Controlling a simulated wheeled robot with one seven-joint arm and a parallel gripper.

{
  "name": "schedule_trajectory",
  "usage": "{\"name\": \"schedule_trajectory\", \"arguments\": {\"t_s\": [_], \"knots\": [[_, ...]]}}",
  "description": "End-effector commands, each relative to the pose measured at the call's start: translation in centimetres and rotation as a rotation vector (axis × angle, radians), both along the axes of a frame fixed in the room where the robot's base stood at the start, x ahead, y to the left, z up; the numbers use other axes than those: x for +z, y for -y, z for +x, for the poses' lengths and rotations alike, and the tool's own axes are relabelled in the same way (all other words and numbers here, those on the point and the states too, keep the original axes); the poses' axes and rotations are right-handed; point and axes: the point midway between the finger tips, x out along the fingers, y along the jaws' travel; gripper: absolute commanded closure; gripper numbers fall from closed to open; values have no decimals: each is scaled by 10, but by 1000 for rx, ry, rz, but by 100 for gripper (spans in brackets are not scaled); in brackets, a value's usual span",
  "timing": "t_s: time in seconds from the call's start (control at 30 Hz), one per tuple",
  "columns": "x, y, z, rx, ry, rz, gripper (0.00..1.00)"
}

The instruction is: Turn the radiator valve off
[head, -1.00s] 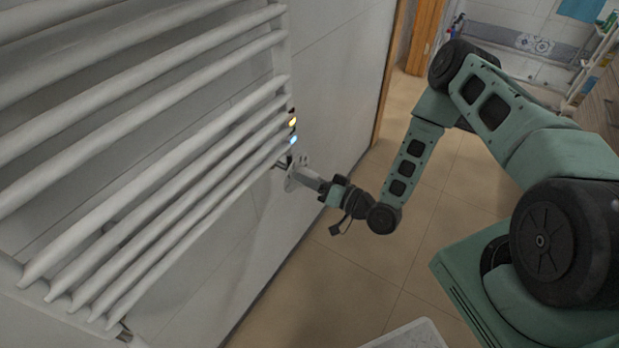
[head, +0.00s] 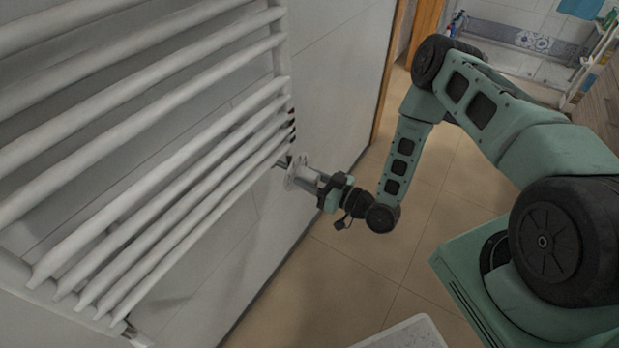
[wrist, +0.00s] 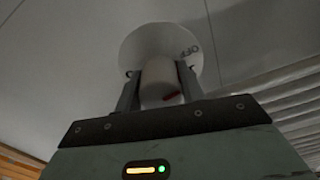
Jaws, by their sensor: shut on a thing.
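The radiator valve shows in the wrist view as a white cylindrical knob (wrist: 158,78) in front of a round white plate (wrist: 150,42). The plate has OFF lettering at its upper right, and the knob has a red mark on its lower right. My gripper (wrist: 160,84) is shut on the knob, one dark finger on each side. In the head view my gripper (head: 306,178) reaches left to the round plate (head: 293,171) beside the radiator's lower right end. The knob is mostly hidden there by the fingers.
The white radiator (head: 150,190) with its many bars fills the left side, close to my gripper. The tiled wall (head: 345,70) runs behind it. The tan floor (head: 340,265) is open below my arm. A pale box-like edge (head: 410,335) shows at the bottom.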

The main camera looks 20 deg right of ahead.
Motion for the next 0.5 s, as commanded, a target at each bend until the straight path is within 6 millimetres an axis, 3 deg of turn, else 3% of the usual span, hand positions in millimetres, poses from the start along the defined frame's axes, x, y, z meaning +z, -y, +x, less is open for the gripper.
{"name": "schedule_trajectory", "arguments": {"t_s": [0.3, 0.33, 0.4, 0.5], "knots": [[-2, 1, -2, 0, -5, -6, 84], [-2, 1, -2, 0, -5, -6, 58], [-2, 1, -2, 0, -5, -5, 39], [-2, 0, -1, 0, -4, -4, 39]]}}
